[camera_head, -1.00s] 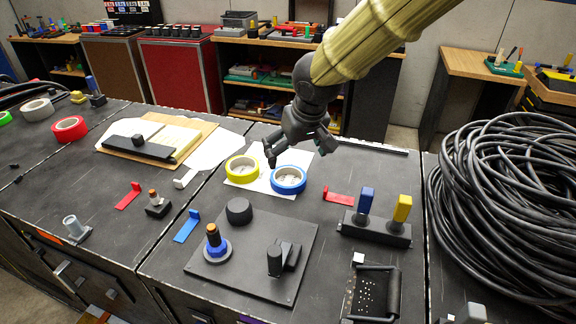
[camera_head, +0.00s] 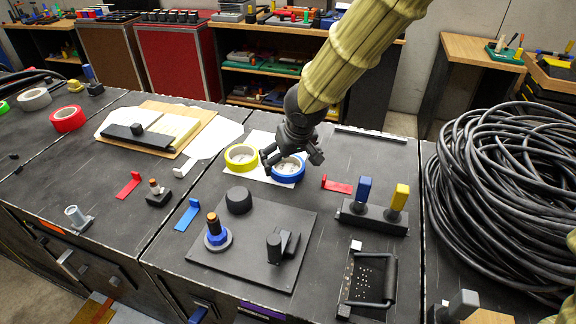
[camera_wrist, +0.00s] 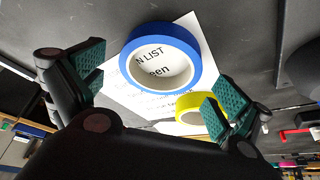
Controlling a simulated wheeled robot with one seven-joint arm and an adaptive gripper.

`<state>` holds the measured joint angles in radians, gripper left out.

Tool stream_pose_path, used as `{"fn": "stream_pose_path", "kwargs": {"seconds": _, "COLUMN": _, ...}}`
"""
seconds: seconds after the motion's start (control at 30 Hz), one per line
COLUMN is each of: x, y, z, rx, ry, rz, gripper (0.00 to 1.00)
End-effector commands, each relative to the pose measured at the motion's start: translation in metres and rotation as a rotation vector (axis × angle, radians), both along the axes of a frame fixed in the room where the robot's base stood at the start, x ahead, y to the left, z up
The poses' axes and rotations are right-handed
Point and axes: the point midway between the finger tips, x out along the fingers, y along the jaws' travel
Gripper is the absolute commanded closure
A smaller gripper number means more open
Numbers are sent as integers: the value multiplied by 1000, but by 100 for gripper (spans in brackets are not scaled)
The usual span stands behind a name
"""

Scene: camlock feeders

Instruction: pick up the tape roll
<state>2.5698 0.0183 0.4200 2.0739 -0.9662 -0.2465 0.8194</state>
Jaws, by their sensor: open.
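A blue tape roll (camera_head: 288,174) and a yellow tape roll (camera_head: 241,158) lie flat side by side on a white printed sheet (camera_head: 262,138). My gripper (camera_head: 290,162) is open and points down above the blue roll, hiding part of it. In the wrist view, the blue roll (camera_wrist: 161,57) shows between and beyond the two spread fingers (camera_wrist: 150,92). The yellow roll (camera_wrist: 194,108) is beside the right finger, partly hidden by it. No contact is visible. A red tape roll (camera_head: 68,119) and a grey one (camera_head: 34,99) lie at the far left.
A red bracket (camera_head: 337,185) and a block with blue and yellow handles (camera_head: 374,216) stand right of the rolls. A dark plate with knobs (camera_head: 250,262) lies in front. A large coil of black cable (camera_head: 500,190) fills the right side.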

Motion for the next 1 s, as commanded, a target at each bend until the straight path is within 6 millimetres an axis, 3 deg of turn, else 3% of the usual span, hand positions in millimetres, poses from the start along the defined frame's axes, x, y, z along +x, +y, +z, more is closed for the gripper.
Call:
{"fn": "stream_pose_path", "kwargs": {"seconds": 0.2, "x": 6, "y": 2, "z": -15, "rx": 0, "ry": 0, "rz": 0, "gripper": 0}}
{"fn": "stream_pose_path", "kwargs": {"seconds": 0.47, "x": 7, "y": 3, "z": -16, "rx": 0, "ry": -1, "rz": 0, "gripper": 0}}
{"fn": "stream_pose_path", "kwargs": {"seconds": 0.7, "x": 7, "y": 2, "z": -16, "rx": 0, "ry": -1, "rz": 0, "gripper": 44}}
{"fn": "stream_pose_path", "kwargs": {"seconds": 1.0, "x": 7, "y": 2, "z": -15, "rx": 1, "ry": -2, "rz": -1, "gripper": 45}}
